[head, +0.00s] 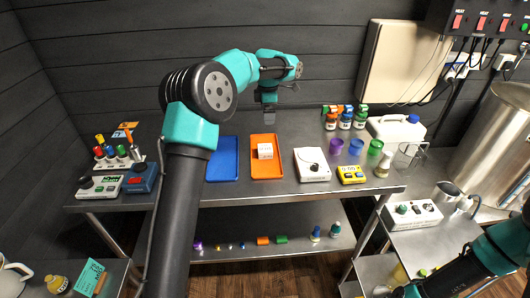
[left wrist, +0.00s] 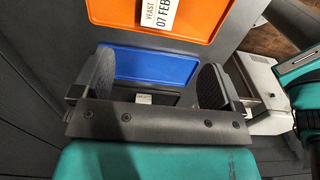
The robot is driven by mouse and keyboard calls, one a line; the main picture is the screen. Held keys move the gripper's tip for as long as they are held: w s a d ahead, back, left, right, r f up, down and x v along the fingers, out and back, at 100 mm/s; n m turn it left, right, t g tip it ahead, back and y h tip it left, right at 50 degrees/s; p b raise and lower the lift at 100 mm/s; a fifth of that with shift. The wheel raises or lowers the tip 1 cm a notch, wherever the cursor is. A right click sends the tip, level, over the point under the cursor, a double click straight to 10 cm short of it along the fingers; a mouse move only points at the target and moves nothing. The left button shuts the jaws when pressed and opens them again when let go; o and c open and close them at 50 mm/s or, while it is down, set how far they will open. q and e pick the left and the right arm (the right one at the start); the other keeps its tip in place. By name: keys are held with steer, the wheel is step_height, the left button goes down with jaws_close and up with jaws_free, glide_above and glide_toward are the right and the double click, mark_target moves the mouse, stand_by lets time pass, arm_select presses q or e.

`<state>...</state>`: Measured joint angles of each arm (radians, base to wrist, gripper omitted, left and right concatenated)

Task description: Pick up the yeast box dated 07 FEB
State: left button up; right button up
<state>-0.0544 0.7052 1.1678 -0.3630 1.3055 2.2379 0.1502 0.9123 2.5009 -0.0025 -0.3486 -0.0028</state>
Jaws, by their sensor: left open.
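The yeast box (head: 265,151) is a small white box lying on the orange tray (head: 265,172) on the steel table. In the left wrist view the yeast box (left wrist: 160,14) shows at the top edge, cut off, with "YEAST 07 FEB" readable. My left gripper (head: 268,106) points down behind the orange tray, near the back of the table, apart from the box. In the left wrist view its two dark fingers (left wrist: 158,80) are spread, with the blue tray (left wrist: 150,64) seen beyond them. My right arm comes in at the lower right; its gripper is not visible.
A white device (head: 312,165) stands close on the right. A vial rack (head: 118,158) is at left.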

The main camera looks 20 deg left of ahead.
mark_target(267, 148)
arm_select(q)
steer(key=shift+f, duration=0.1)
step_height(267, 148, down, 12)
steer(key=shift+f, duration=0.1)
stand_by(0.5)
steer(key=shift+a+f, duration=0.2)
steer(key=shift+f, duration=2.35)
steer(key=c, duration=1)
steer(key=shift+r, duration=0.1)
